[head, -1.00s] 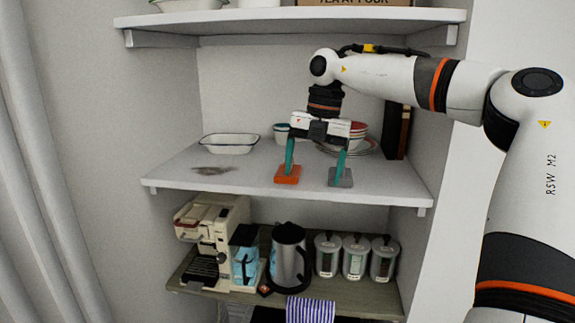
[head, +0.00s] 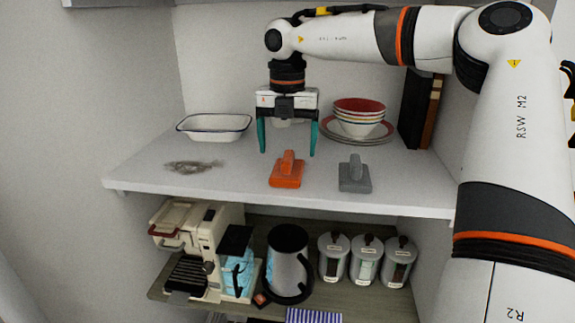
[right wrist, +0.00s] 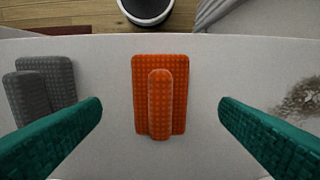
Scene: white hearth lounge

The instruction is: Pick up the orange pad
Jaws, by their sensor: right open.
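The orange pad (head: 286,172), a flat block with a raised handle, lies on the white shelf near its front edge. It also shows in the right wrist view (right wrist: 160,95), centred between the fingers. A similar grey pad (head: 354,175) lies to its right in the head view, and on the left in the right wrist view (right wrist: 40,90). My right gripper (head: 287,152) is open and empty, its two green fingers spread, above and slightly behind the orange pad in the head view. My left gripper is out of view.
A white dish (head: 214,127) stands at the shelf's back left, with a grey-brown smudge (head: 193,166) in front. Stacked bowls on plates (head: 357,122) and dark upright books (head: 413,112) stand at the right. A coffee machine, kettle (head: 287,265) and canisters occupy the lower shelf.

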